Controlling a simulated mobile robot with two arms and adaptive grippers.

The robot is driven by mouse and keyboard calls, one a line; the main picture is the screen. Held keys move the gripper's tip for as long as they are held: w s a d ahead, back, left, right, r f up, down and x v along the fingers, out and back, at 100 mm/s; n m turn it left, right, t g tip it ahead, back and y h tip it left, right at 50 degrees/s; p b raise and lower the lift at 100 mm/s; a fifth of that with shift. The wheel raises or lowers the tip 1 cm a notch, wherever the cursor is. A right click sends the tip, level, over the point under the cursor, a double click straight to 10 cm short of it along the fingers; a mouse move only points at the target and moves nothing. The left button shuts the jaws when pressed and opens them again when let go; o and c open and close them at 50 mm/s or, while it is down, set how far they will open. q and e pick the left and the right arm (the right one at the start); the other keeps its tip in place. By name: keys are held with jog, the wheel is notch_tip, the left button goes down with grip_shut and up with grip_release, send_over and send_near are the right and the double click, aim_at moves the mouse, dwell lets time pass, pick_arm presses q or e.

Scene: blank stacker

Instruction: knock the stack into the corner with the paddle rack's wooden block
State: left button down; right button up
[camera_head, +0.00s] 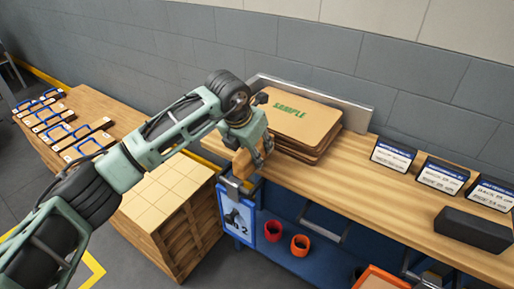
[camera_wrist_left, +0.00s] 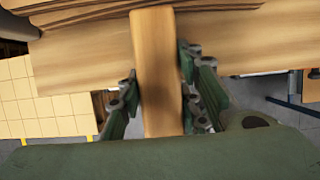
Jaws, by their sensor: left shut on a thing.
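The stack (camera_head: 300,117) of brown boards, its top one marked "SAMPLE" in green, lies on the wooden bench against a raised metal fence (camera_head: 345,108). Its layers look slightly uneven. My left gripper (camera_head: 252,160) is at the bench's left end, in front and left of the stack. It is shut on the wooden block (camera_head: 243,164). In the left wrist view the block (camera_wrist_left: 157,75) stands between the fingers, its far end near the stack's edge (camera_wrist_left: 100,12); I cannot tell whether they touch. My right gripper is not in view.
The bench top (camera_head: 370,180) is clear right of the stack, up to several labelled boxes (camera_head: 440,176) and a dark block (camera_head: 472,229). Red (camera_head: 273,230) and orange (camera_head: 300,244) cups stand on the lower shelf. A pallet stack (camera_head: 165,190) and paddles (camera_head: 75,130) are at left.

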pick_arm(q)
jog(key=shift+s+a+r, duration=0.1)
jog(key=shift+r+p, duration=2.1)
jog(key=shift+r, duration=2.3)
